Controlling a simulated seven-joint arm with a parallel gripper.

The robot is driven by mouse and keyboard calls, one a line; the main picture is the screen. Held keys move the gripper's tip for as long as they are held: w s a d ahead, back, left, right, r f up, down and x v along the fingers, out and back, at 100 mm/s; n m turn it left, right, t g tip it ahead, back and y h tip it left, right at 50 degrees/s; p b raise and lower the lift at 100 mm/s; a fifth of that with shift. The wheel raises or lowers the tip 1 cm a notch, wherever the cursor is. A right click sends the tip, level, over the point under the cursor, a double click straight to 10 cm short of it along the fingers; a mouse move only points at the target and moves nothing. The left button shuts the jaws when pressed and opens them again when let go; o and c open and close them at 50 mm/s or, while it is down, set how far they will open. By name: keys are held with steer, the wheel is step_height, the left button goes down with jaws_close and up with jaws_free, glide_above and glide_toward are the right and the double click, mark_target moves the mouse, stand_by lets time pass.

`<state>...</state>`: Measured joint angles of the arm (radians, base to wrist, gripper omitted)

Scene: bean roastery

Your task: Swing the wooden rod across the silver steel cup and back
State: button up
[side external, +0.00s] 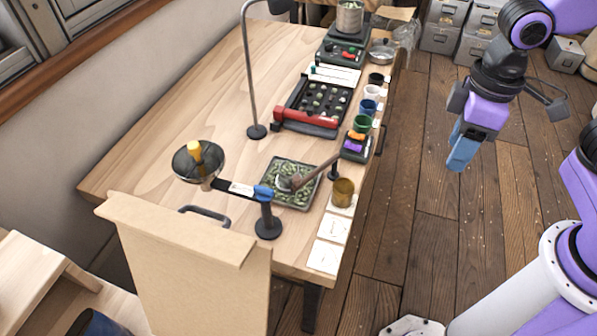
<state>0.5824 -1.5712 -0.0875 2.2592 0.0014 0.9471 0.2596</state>
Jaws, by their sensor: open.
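A reddish-brown wooden rod (318,171) slants over the right part of a dark tray (273,167) of green beans. Its upper right end is by a short dark post (334,172). Its lower left end is at a small silver steel cup (283,185) in the tray; whether it touches the cup, I cannot tell. The cup is small in view and partly covered by the rod end. My gripper (461,152) has blue fingertips. It hangs open and empty over the floor, right of the table and well apart from the rod and cup.
A yellowish cup (343,192) stands close right of the rod. A dark bowl (184,169) is on a stand at left, with a blue clamp (263,192). A lamp (247,75), a red-edged sorting tray (308,123) and coloured cups line the table. A board (185,265) rises in front.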

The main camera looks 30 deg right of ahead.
steer(key=w+a+m, duration=0.7)
steer(key=w+a, duration=0.5)
steer(key=w, duration=0.1)
steer(key=m, duration=0.6)
glide_above(297, 178)
step_height(297, 178, down, 5)
step_height(297, 178, down, 17)
steer(key=shift+r, duration=0.1)
jaws_close()
